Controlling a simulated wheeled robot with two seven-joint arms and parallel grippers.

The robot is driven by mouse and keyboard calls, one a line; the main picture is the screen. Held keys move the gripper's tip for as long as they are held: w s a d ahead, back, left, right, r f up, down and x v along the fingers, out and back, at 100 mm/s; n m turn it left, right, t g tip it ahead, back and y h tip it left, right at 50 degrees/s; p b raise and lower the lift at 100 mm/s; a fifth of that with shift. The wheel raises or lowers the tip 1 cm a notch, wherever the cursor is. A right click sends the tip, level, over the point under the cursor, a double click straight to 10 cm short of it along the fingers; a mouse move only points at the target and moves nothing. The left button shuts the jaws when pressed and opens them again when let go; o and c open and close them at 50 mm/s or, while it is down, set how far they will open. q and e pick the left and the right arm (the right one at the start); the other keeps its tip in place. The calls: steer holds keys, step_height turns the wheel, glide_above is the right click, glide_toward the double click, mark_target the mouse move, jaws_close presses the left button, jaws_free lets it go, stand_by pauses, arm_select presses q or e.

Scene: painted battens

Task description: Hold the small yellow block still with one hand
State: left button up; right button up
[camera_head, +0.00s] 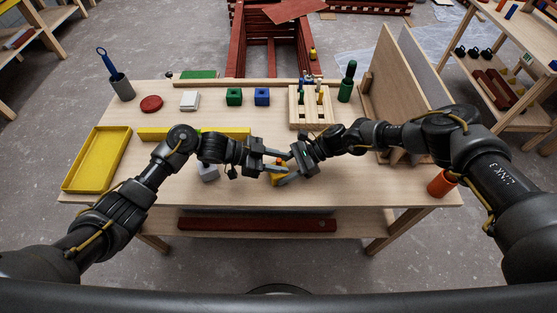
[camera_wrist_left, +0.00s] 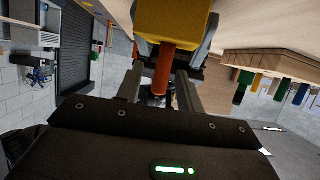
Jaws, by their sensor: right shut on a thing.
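The small yellow block (camera_head: 278,178) is in my right gripper (camera_head: 287,172) above the front middle of the table. It also shows at the top of the left wrist view (camera_wrist_left: 175,18), with grey jaws beside it. An orange-brown peg (camera_wrist_left: 162,68) sticks out of the block toward my left gripper. My left gripper (camera_head: 277,161) is open, to the left of the block. Its fingers (camera_wrist_left: 160,88) stand on either side of the peg with gaps showing. How deep the peg sits in the block is hidden.
A yellow tray (camera_head: 68,187) lies at the table's left. A long yellow batten (camera_head: 153,134) and a grey block (camera_head: 208,174) are near my left arm. A slotted wooden rack (camera_head: 313,121) with pegs stands behind. An orange cylinder (camera_head: 440,184) is at the right edge.

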arm_select(q)
steer(key=v, duration=1.2)
steer(key=shift+w, duration=0.1)
stand_by(0.4)
arm_select(e)
steer(key=o, duration=0.8)
steer(key=shift+o, duration=0.5)
steer(key=o, duration=0.5)
steer(key=shift+c, duration=0.2)
arm_select(q)
steer(key=shift+f, duration=0.1)
arm_select(e)
steer(key=shift+d, duration=0.1)
